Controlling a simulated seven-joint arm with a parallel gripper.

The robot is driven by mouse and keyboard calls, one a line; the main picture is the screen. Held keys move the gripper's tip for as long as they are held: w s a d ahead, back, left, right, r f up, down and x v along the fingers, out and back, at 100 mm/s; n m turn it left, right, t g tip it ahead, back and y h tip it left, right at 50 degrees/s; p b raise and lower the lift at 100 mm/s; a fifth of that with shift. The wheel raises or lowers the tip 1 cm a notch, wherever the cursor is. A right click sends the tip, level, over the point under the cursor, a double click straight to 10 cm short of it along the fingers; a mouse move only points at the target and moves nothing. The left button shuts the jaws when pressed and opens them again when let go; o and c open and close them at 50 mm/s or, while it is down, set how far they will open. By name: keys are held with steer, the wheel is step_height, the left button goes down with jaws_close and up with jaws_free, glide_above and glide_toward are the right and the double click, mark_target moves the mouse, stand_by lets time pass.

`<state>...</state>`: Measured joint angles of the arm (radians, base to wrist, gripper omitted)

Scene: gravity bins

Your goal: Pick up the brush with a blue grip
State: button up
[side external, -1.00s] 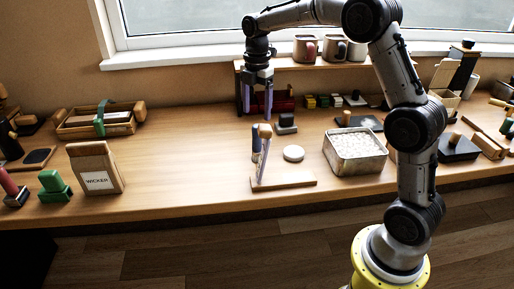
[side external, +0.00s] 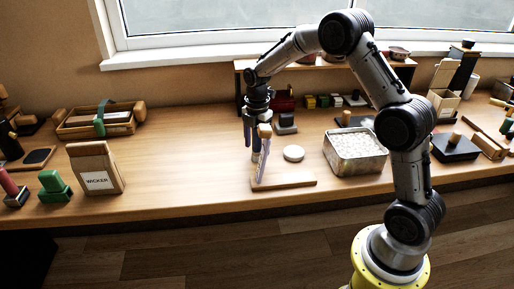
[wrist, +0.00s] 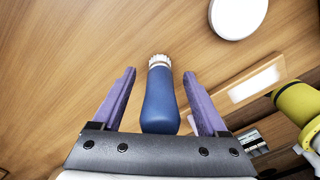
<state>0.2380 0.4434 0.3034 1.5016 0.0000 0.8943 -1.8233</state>
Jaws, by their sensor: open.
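The brush with a blue grip (wrist: 160,103) shows in the wrist view between my gripper's (wrist: 159,74) two purple fingers. Its pale bristle end points away from the camera, and wood surface shows beyond it. The fingers are apart, with a visible gap on each side of the grip. In the side view my gripper (side external: 252,143) points down over the bench, just behind the wooden stand. There the brush is mostly hidden by the fingers and the stand's upright.
The wooden stand (side external: 288,182) with a tilted upright is close in front of my gripper. A white disc (side external: 293,153) lies to its right, and a metal tin of white pieces (side external: 357,162) is farther right. The bench (side external: 190,150) to the left is clear.

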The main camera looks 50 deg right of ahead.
steer(key=shift+f, duration=0.65)
jaws_close()
steer(key=shift+r, duration=0.1)
stand_by(0.8)
